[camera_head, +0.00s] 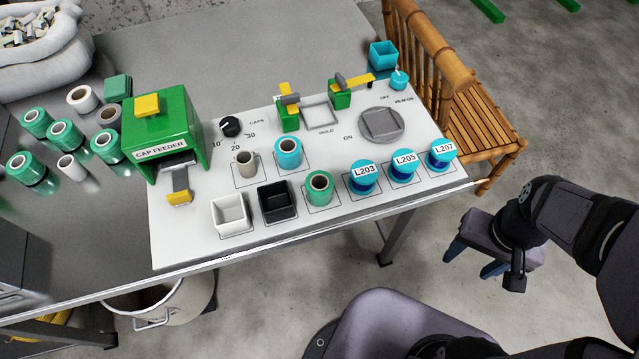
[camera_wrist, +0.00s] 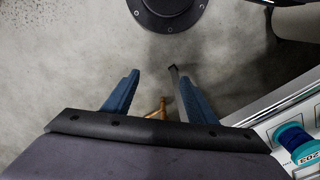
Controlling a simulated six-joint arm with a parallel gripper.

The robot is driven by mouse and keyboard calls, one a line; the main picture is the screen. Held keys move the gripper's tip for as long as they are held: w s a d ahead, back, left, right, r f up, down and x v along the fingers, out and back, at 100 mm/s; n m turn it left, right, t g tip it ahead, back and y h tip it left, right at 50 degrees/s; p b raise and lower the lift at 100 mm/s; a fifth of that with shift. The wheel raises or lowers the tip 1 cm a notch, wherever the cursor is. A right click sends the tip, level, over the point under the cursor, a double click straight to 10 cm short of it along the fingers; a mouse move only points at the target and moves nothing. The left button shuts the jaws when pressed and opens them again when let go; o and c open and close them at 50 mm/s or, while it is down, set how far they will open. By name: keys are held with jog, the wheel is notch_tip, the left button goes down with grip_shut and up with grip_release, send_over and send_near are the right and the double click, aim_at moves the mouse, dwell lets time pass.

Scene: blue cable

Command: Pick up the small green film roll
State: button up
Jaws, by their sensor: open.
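A green film roll (camera_head: 320,188) with a dark core stands upright in a marked square on the white panel, between the black bin and the L203 spool. Several other green rolls (camera_head: 65,134) stand at the left of the table, beyond the cap feeder. My gripper (camera_head: 473,260) is to the right of the table, past its front edge and over the floor. Its two blue fingers (camera_wrist: 154,72) are apart with nothing between them. The wrist view shows no green roll.
The white panel (camera_head: 230,254) also holds a white bin (camera_head: 231,214), a black bin (camera_head: 277,203), a blue roll (camera_head: 288,153), a grey roll (camera_head: 245,163) and blue labelled spools (camera_head: 364,178). The green cap feeder (camera_head: 162,135) stands left. A bamboo chair (camera_head: 480,135) is behind my gripper.

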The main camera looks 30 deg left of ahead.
notch_tip(320, 180, up, 11)
jog(key=n+t+y+p, duration=0.5)
jog(key=n+p, duration=0.1)
jog(key=p, duration=0.9)
send_over(318, 184)
jog(key=w, duration=0.6)
jog(key=s+a+t, duration=0.1)
jog(key=s+a+m+t+p, duration=0.1)
jog(key=a, duration=0.1)
jog(key=s+a+f+m, duration=0.1)
jog(key=a, duration=0.1)
jog(key=shift+s+a+t+h, duration=0.1)
jog(key=shift+a+t+h, duration=0.15)
jog(key=shift+t+h, duration=0.15)
jog(key=s+d+m+t+h, duration=0.1)
jog(key=s+d+t, duration=0.1)
jog(key=s+d+f+m+t+h, duration=0.1)
jog(key=s+d, duration=0.1)
jog(key=s, duration=0.1)
jog(key=s+d+t+h, duration=0.1)
jog(key=s+d+t, duration=0.1)
jog(key=s, duration=0.1)
jog(key=shift+s+f+m+t+p, duration=0.2)
jog(key=shift+f+m+t+p, duration=0.1)
jog(key=shift+m, duration=0.1)
jog(key=shift+s+d, duration=0.1)
jog(key=shift+s, duration=0.2)
jog(key=shift+p+x, duration=0.65)
jog(key=shift+x, duration=3.05)
